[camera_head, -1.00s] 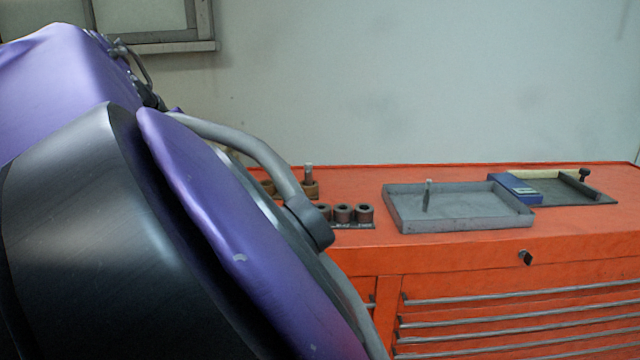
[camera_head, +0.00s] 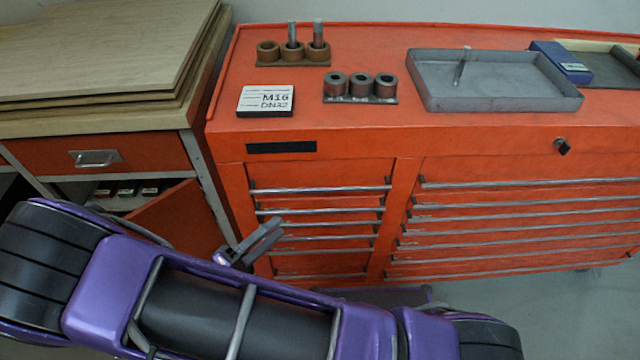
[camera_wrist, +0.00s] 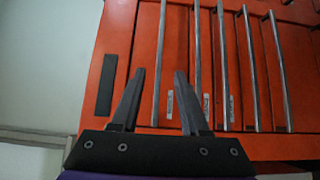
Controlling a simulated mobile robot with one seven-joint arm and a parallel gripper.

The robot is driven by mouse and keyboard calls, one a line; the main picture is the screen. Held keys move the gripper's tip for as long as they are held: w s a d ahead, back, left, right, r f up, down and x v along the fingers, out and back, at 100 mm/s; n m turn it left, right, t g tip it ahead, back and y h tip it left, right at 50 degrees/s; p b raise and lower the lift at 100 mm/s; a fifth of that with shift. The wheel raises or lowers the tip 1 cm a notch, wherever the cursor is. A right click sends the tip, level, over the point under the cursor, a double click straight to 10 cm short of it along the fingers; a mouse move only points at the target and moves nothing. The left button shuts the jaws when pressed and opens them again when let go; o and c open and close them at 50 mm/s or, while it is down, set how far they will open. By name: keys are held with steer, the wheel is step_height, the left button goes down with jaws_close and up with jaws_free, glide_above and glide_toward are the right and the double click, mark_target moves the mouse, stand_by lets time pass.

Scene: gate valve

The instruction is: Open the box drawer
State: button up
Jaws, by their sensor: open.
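The red tool chest (camera_head: 355,143) carries two columns of drawers with long metal bar handles. The top left drawer handle (camera_head: 320,188) sits below a black strip (camera_head: 281,147). All the chest drawers look shut. I cannot tell which one is the box drawer. My gripper (camera_head: 275,230) is open and empty, in front of the left column. In the wrist view, the open fingers of my gripper (camera_wrist: 160,72) point at the drawer fronts. The top handle (camera_wrist: 160,60) appears between them, with no clear contact. Other handles (camera_wrist: 197,60) lie to the right.
A wooden bench (camera_head: 95,125) with a handled drawer (camera_head: 96,157) and an open door (camera_head: 180,228) stands at left. On the chest are a grey tray (camera_head: 490,95), a blue box (camera_head: 560,63), ring holders (camera_head: 360,88) and a label card (camera_head: 265,100). Floor shows at right.

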mark_target(318, 191)
steer(key=x, duration=1.5)
jaws_close()
steer(key=shift+a, duration=0.1)
stand_by(0.8)
